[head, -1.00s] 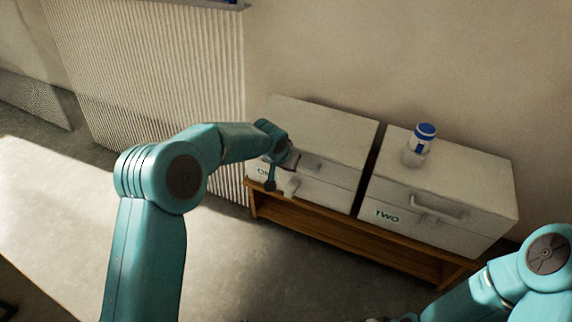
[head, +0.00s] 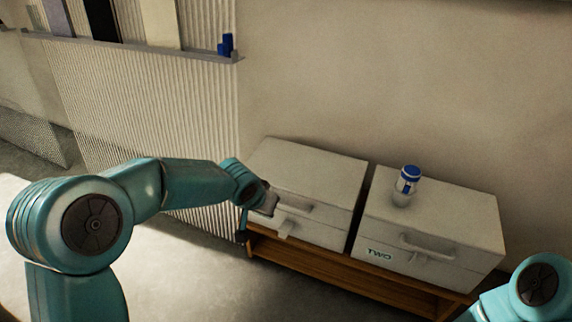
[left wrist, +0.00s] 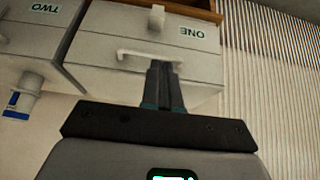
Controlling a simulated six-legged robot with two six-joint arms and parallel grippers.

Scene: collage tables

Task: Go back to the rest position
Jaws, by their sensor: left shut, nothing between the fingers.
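My left gripper (head: 266,203) is at the front of the left white box (head: 312,166), which has a handle and latch and is labelled ONE in the left wrist view (left wrist: 197,58). In that upside-down view the left gripper's fingers (left wrist: 160,68) are together and empty, overlapping one end of the box's white handle (left wrist: 140,56). I cannot tell whether they touch it. The box's lid is down. My right arm shows at the lower right of the head view, but its gripper is out of frame.
A second white box (head: 440,205), labelled TWO, stands to the right with a clear, blue-lidded jar (head: 405,186) on top. Both boxes sit on a low wooden bench (head: 350,276). A wall shelf (head: 150,46) holds binders and blue items. Floor in front is clear.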

